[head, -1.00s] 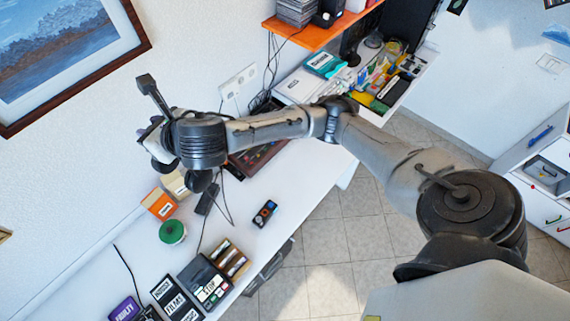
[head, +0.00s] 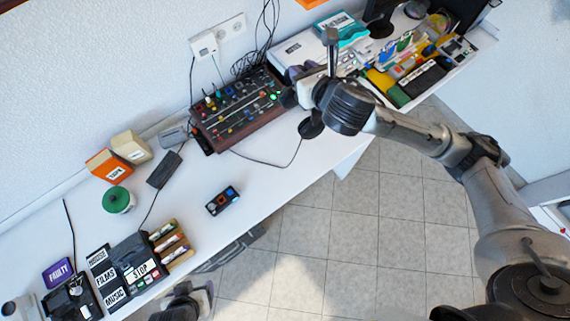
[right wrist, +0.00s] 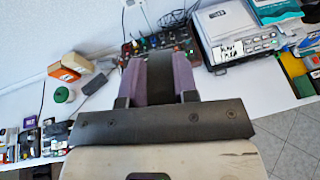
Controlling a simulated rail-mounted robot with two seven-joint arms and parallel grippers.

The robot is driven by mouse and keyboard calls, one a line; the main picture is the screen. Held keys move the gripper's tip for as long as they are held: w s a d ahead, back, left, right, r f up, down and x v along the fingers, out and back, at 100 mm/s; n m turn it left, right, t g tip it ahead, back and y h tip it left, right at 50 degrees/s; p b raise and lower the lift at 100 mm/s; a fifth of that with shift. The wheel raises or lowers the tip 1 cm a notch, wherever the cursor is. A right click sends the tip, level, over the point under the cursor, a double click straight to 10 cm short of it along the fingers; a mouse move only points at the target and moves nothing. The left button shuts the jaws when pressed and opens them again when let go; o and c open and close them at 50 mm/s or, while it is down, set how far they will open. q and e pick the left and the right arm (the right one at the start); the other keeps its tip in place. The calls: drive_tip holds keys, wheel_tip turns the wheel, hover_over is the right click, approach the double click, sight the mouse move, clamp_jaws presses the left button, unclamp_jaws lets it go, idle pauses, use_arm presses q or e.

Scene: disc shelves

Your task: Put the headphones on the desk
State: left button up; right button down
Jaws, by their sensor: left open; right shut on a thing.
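My right gripper (head: 297,84) is high above the back of the desk, near the mixer. In the right wrist view its two purple fingers (right wrist: 159,88) are shut on a dark, wide band (right wrist: 160,72), which looks like part of the headphones. The rest of the headphones is hard to separate from my dark wrist in the head view. The white desk (head: 263,184) runs along the wall below. My left gripper (head: 190,298) is open and low, at the desk's front edge near the bottom of the head view.
A mixer (head: 238,112) with knobs stands against the wall. Labelled boxes (head: 137,262) fill the lower left. Bare desk lies around the small device.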

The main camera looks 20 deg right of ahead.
drive_tip(key=s+f+n+y+b, duration=0.1)
drive_tip(key=s+f+b, duration=0.2)
drive_tip(key=f+b, duration=0.85)
drive_tip(key=s+f+n+y+b, duration=0.1)
drive_tip(key=s+f+b, duration=0.4)
drive_tip(key=f, duration=1.2)
use_arm(q)
wheel_tip(320, 180, down, 26)
drive_tip(key=b, duration=0.6)
drive_tip(key=shift+a+r+b, duration=0.25)
drive_tip(key=shift+b, duration=0.1)
use_arm(e)
drive_tip(key=w+a+f, duration=0.4)
drive_tip(key=w+f, duration=0.7)
drive_tip(key=w, duration=0.1)
drive_tip(key=shift+w+a, duration=0.15)
drive_tip(key=shift+a, duration=0.15)
use_arm(q)
drive_tip(key=shift+a, duration=0.2)
use_arm(e)
drive_tip(key=c, duration=0.9)
unclamp_jaws()
drive_tip(key=shift+f, duration=0.1)
